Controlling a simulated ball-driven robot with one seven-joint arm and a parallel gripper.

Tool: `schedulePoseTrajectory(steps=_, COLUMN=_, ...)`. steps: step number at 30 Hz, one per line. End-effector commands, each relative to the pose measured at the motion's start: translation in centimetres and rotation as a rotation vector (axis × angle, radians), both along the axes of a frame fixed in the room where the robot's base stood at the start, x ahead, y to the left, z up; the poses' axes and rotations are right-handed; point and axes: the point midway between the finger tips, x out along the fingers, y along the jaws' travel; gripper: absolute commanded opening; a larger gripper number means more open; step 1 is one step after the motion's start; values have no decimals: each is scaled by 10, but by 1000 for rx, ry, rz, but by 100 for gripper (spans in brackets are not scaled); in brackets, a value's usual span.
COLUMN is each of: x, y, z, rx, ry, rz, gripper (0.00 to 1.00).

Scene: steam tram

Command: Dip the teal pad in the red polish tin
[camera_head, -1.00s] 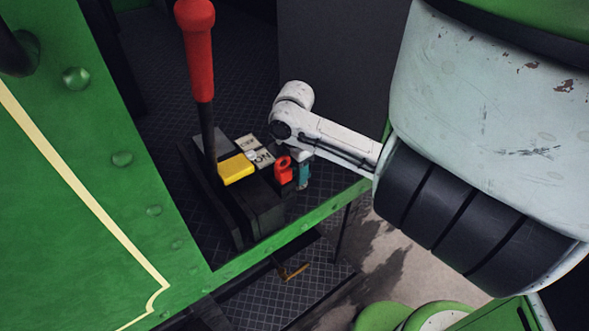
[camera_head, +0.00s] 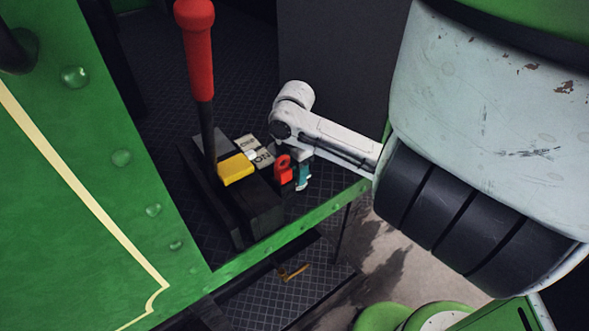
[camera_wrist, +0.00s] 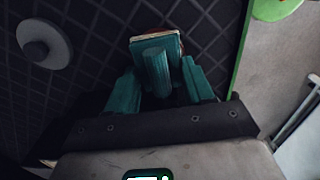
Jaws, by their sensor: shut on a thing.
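My gripper (camera_wrist: 160,90) has teal fingers and is shut on the stem of the teal pad (camera_wrist: 143,45) in the wrist view. The pad's flat head faces away from my gripper, with a pale edge along its top. A thin reddish-brown edge shows just behind the pad; I cannot tell whether it is the red polish tin or whether the pad touches it. In the head view my gripper (camera_head: 302,176) hangs at the right of the black lever block, partly hidden by my wrist. No red tin is clearly visible there.
A red-handled lever (camera_head: 196,50) rises from a black block (camera_head: 262,212) with a yellow piece (camera_head: 236,169), white labels (camera_head: 256,150) and a red fitting (camera_head: 284,169). A green beam (camera_head: 290,232) runs in front. A grey round knob (camera_wrist: 43,42) shows at the left in the wrist view.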

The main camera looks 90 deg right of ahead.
Motion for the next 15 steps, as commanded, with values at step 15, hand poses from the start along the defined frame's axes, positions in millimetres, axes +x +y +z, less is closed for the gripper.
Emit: schedulePoseTrajectory(steps=15, x=0, y=0, z=29, rx=2, ry=1, rz=0, gripper=28)
